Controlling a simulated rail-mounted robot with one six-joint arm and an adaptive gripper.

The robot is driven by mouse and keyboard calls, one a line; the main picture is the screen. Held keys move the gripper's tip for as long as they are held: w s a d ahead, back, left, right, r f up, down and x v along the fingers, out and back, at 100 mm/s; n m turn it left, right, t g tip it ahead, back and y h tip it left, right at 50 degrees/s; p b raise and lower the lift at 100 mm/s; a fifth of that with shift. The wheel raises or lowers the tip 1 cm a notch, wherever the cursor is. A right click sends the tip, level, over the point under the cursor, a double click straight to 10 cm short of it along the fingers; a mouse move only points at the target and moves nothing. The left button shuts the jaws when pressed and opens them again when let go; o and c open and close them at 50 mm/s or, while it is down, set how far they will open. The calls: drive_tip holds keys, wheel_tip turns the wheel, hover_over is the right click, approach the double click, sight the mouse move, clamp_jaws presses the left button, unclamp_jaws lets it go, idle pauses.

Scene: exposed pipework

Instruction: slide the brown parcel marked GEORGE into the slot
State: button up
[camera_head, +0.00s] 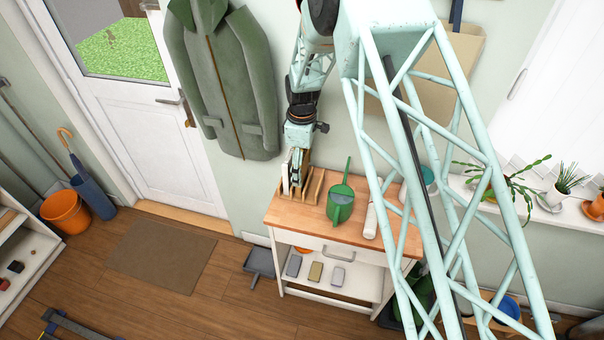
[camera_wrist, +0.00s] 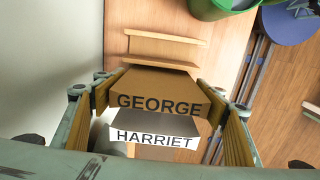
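The brown parcel marked GEORGE (camera_wrist: 158,84) lies between the two finger pads of my gripper (camera_wrist: 161,88) in the wrist view, with a pad against each end. The white parcel marked HARRIET (camera_wrist: 152,132) is right beside it, below it in the picture. A wooden rack with upright dividers (camera_wrist: 166,38) shows beyond the brown parcel, with gaps between the dividers. In the head view my gripper (camera_head: 297,160) points down over the rack (camera_head: 314,187) at the left end of the wooden bench top. The lower edges of the parcels are hidden, so I cannot tell how deep they sit.
A green watering can (camera_head: 341,201) stands on the bench (camera_head: 292,214) just right of the rack. A white bottle (camera_head: 371,221) is farther right. A green coat (camera_head: 222,80) hangs on the wall to the left. Several small blocks lie on the lower shelf (camera_head: 345,291).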

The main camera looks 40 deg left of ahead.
drive_tip(key=c, duration=0.3)
drive_tip(key=shift+r, duration=0.1)
drive_tip(key=shift+r+b, duration=0.75)
drive_tip(key=shift+r, duration=4.15)
